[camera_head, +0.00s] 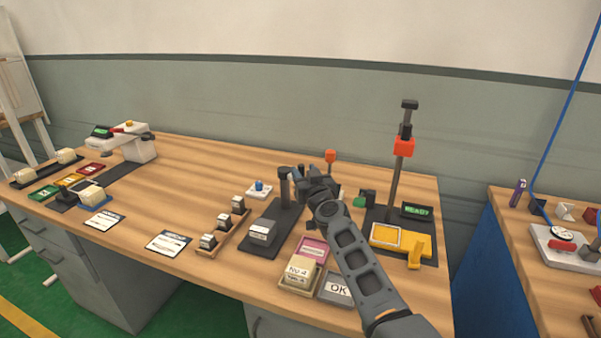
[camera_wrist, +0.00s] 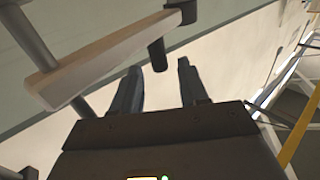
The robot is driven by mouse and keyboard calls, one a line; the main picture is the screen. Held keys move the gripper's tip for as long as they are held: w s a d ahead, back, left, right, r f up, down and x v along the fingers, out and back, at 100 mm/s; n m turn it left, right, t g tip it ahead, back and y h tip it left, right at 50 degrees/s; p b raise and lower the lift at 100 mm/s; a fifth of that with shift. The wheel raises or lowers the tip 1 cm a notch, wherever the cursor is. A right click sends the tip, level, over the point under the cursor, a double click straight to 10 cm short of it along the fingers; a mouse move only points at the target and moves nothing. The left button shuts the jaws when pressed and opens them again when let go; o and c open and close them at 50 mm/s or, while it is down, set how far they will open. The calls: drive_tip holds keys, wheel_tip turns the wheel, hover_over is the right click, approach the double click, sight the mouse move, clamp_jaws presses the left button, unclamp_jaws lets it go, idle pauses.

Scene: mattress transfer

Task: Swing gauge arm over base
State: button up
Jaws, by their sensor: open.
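The dark base plate (camera_head: 289,217) lies in the middle of the bench, with a dark upright post (camera_head: 284,188) at its back. A grey block with a white label (camera_head: 262,232) sits on the front part of the plate. My gripper (camera_head: 313,182) is open and empty, just right of the post top. In the wrist view, my two fingers (camera_wrist: 162,80) are apart, with nothing between them. A pale bar (camera_wrist: 105,55), perhaps the gauge arm, lies to their left, with a dark pin (camera_wrist: 157,53) near its end. My gripper hides much of this area in the head view.
A tall stand with an orange slider (camera_head: 403,147) and yellow fixture (camera_head: 420,250) stands to the right. A wooden rack (camera_head: 224,236) with small blocks is left of the base. Pink (camera_head: 312,248) and grey OK (camera_head: 336,288) trays lie in front.

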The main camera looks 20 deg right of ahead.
sight(302, 169)
drive_tip(key=w+b, duration=0.2)
drive_tip(key=w, duration=0.1)
drive_tip(key=shift+f, duration=0.15)
drive_tip(key=shift+w, duration=0.4)
clamp_jaws()
